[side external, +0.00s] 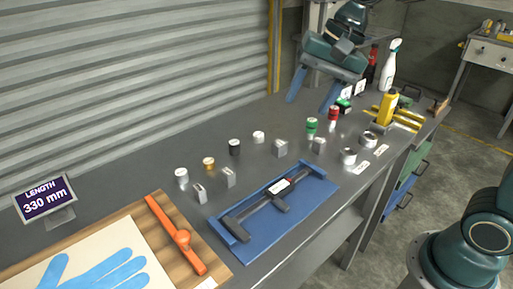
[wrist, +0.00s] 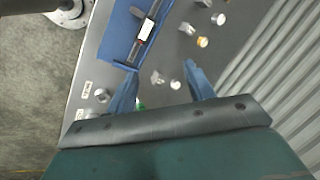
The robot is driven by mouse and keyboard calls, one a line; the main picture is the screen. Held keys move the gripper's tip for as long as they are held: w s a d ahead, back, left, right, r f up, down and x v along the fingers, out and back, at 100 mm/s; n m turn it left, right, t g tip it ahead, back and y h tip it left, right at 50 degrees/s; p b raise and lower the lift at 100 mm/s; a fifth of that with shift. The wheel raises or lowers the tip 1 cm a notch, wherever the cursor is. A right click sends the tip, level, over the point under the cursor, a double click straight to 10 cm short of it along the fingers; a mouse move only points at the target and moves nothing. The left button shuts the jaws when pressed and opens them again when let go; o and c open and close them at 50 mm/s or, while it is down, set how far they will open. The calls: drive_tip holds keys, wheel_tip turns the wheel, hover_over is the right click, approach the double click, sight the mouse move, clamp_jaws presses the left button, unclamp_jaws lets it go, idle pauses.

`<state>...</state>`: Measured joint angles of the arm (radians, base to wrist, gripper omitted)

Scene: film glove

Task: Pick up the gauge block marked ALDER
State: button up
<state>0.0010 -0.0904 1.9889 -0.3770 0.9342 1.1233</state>
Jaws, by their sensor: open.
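Several small silver gauge blocks stand on the grey bench in the side view: one near the front left (side external: 200,193), one beside it (side external: 229,177), one in the middle (side external: 280,148) and one further right (side external: 319,144). No marking is legible, so I cannot tell which is ALDER. My gripper (side external: 313,90) is open and empty, above the far part of the bench, beyond the blocks. In the wrist view my gripper (wrist: 161,88) has its blue fingers spread, with a silver block (wrist: 157,78) seen between them, apart from both.
A blue tray (side external: 239,257) holds a caliper (side external: 281,202). Capped cylinders, including a black one (side external: 234,147) and a green one (side external: 312,124), stand among the blocks. A shutter wall backs the bench.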

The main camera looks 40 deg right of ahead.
drive_tip(key=w+a+f+m+g+y, duration=0.1)
drive_tip(key=w+a+f+m+g, duration=0.2)
drive_tip(key=w, duration=0.5)
drive_tip(key=m+y, duration=0.1)
drive_tip(key=m, duration=0.5)
approach(229, 171)
drive_tip(key=v, duration=0.3)
drive_tip(key=shift+w+r, duration=0.1)
drive_tip(key=shift+x, duration=4.25)
drive_tip(key=shift+x, duration=2.65)
drive_tip(key=shift+c, duration=0.4)
drive_tip(key=c, duration=1)
